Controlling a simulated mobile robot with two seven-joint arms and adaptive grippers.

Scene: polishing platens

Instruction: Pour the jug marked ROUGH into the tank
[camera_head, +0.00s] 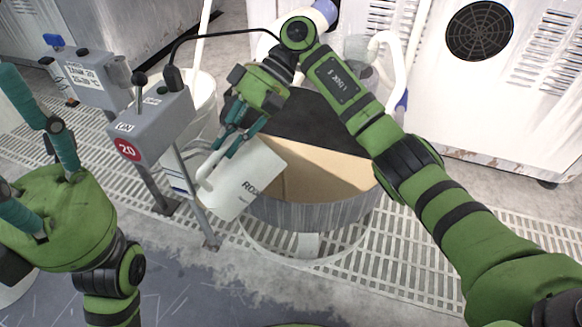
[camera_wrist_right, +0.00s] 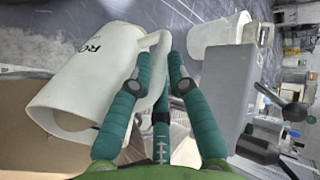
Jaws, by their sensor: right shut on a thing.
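A white jug (camera_head: 245,180) shows the start of a dark marking, "RO", with the rest unclear. It is tilted at the left rim of the round grey-walled tank (camera_head: 330,215), whose inside looks tan. My right gripper (camera_head: 217,145) is shut on the jug's handle. In the right wrist view the jug (camera_wrist_right: 92,70) lies tilted, its open mouth toward the lower left, and the gripper's teal fingers (camera_wrist_right: 160,68) flank the handle. No stream of liquid is visible. My left gripper (camera_head: 10,130) is at the left edge, its fingers spread and empty.
A grey control box (camera_head: 160,125) with a red "20" disc stands on posts close left of the jug. A second grey box (camera_head: 92,75) and a white bucket (camera_head: 203,95) are behind. A dark cover (camera_head: 310,122) spans the tank's back part. A white machine (camera_head: 490,90) stands behind right.

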